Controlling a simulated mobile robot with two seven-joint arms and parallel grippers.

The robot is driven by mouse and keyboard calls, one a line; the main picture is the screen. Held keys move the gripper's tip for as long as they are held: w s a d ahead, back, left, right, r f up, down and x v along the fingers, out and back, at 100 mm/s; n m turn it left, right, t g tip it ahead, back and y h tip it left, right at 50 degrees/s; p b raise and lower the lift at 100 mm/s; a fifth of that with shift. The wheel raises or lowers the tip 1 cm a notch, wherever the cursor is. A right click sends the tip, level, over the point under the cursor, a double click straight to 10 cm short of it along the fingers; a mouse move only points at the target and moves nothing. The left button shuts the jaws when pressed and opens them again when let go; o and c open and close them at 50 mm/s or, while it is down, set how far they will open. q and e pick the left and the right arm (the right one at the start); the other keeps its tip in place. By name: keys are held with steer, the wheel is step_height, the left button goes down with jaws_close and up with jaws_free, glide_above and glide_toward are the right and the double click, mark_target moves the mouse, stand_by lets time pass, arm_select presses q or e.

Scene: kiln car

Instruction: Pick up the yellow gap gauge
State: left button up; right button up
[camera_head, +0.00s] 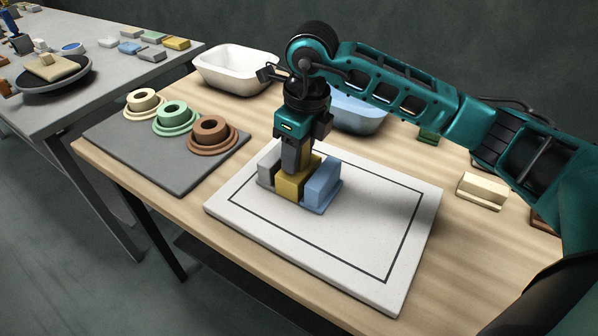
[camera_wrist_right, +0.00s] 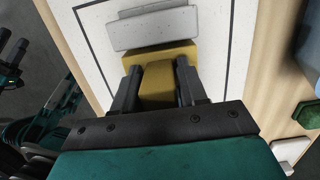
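The yellow gap gauge (camera_head: 289,185) stands between a grey block (camera_head: 267,168) and a blue block (camera_head: 322,184) on a white board (camera_head: 350,225) with a dark outline. My right gripper (camera_head: 297,163) points straight down over the gauge, its fingers at the gauge's upper part. In the right wrist view, the two fingers (camera_wrist_right: 159,78) flank the narrow raised part of the gauge (camera_wrist_right: 158,88) and appear to press on both its sides.
A grey mat (camera_head: 180,172) with cream, green and brown ringed pieces lies left of the board. A white bin (camera_head: 237,68) and a blue bin (camera_head: 358,113) stand behind. A cream block (camera_head: 482,190) lies at right. The board's front is clear.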

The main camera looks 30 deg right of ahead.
jaws_close()
steer(key=shift+r, duration=0.15)
stand_by(0.4)
